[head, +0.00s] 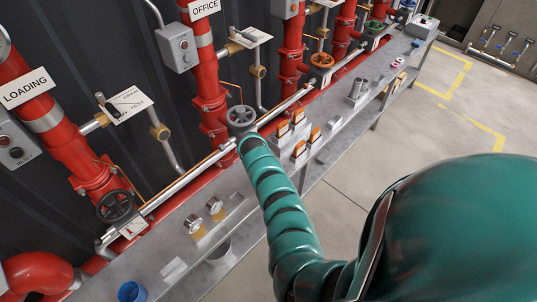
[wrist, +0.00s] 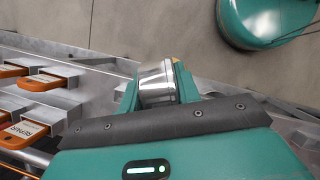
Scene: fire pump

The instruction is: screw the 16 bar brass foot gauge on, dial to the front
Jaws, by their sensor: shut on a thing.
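In the wrist view my gripper (wrist: 158,95) is shut on a silver round-bodied gauge (wrist: 156,76). The gauge sits between the two teal fingers, its metal side toward the camera. A small yellowish patch shows beside its upper right edge, but its foot and dial face cannot be made out. In the head view my teal arm reaches over the bench toward the pipes, and it hides the gripper and the held gauge. Two other round gauges (head: 193,224) and (head: 215,206) lie on the bench to the left, with tan parts below them. Their markings are too small to read.
Red risers (head: 68,140) with handwheels (head: 116,206) stand along the back of the grey bench (head: 190,260). Orange-topped tag blocks (head: 299,148) stand right of my arm. Open floor (head: 400,130) lies right of the bench.

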